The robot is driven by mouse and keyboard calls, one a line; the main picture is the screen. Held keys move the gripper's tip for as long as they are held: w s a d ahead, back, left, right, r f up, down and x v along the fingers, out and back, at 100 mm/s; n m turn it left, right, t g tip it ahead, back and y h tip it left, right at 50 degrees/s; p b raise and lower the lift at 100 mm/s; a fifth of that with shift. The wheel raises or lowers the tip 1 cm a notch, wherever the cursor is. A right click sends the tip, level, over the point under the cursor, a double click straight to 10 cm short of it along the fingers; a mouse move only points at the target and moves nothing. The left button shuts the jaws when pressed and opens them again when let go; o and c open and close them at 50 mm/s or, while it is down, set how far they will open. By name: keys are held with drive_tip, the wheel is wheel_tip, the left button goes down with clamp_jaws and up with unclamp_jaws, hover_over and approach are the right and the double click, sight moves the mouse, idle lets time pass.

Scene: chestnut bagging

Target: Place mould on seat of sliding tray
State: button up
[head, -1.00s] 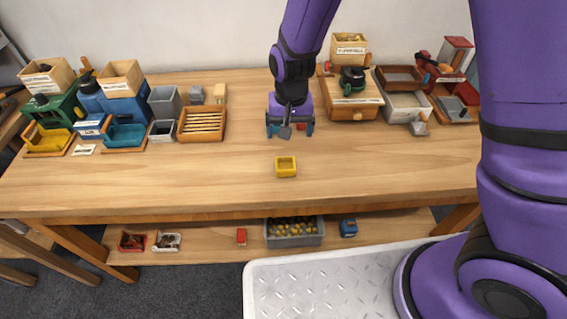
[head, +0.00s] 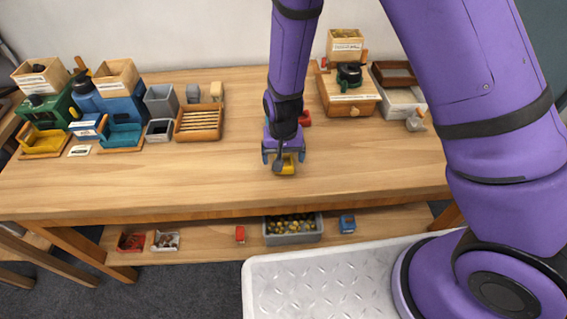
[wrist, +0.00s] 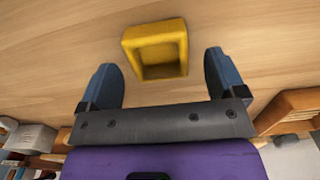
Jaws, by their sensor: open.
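A small yellow open-topped mould (head: 288,169) stands on the front middle of the table, partly hidden by my gripper. The mould also shows in the wrist view (wrist: 155,72). My gripper (head: 284,158) is open and empty above it. In the wrist view the mould lies between and just beyond the two blue fingers, with no visible contact. At the left, a yellow tray (head: 42,142) sits before a green machine (head: 50,108) and a teal tray (head: 122,136) before a blue machine (head: 125,106). I cannot tell which is the sliding tray.
A slatted wooden tray (head: 200,133) and grey bins (head: 160,100) stand left of centre. A wooden box with a drawer (head: 350,105) stands back right. A red object (head: 305,118) is behind my gripper. The front of the table (head: 180,180) is clear. My arm covers the right end.

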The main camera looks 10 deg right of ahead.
drive_tip(key=shift+f, duration=0.85)
drive_tip(key=shift+w, duration=0.1)
drive_tip(key=c, duration=1.1)
drive_tip(key=shift+r, duration=0.15)
